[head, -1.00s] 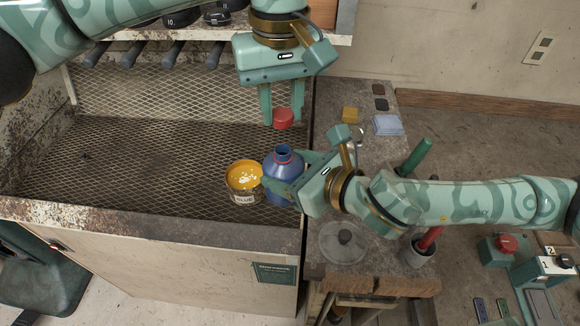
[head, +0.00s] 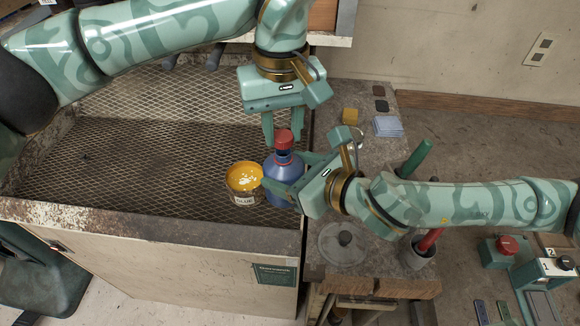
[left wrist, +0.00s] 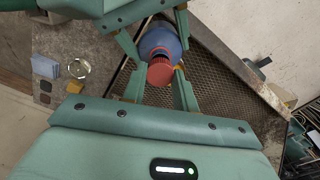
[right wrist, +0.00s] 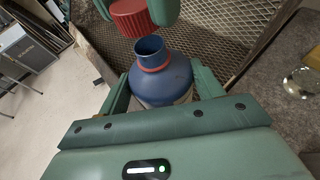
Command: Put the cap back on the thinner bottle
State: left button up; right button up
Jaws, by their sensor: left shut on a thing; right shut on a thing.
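The blue bottle (head: 283,172) stands upright on the mesh surface with an open neck and a red ring below it; it also shows in the right wrist view (right wrist: 162,82). My right gripper (head: 287,180) is shut around its body from the right. The red ribbed cap (head: 284,137) is in my left gripper (head: 283,132), shut on it from above. In the head view the cap is over the neck; in the right wrist view the cap (right wrist: 132,18) is apart from the open neck. In the left wrist view the cap (left wrist: 160,73) covers the bottle's mouth.
The right-hand bench holds a yellow block (head: 350,115), blue-grey cloths (head: 388,126) and a round lid (head: 343,243). The mesh at left is clear.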

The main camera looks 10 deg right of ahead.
pick_arm(q)
jog(key=shift+f, duration=0.1)
dwell(0.5)
jog(key=shift+f, duration=0.8)
jog(key=shift+f, duration=0.55)
pick_arm(e)
jog(key=c, duration=0.5)
pick_arm(q)
jog(key=m, duration=0.3)
jog(key=shift+m, duration=0.4)
jog(key=m, duration=0.6)
jog(key=o, duration=0.9)
jog(key=shift+c, duration=0.2)
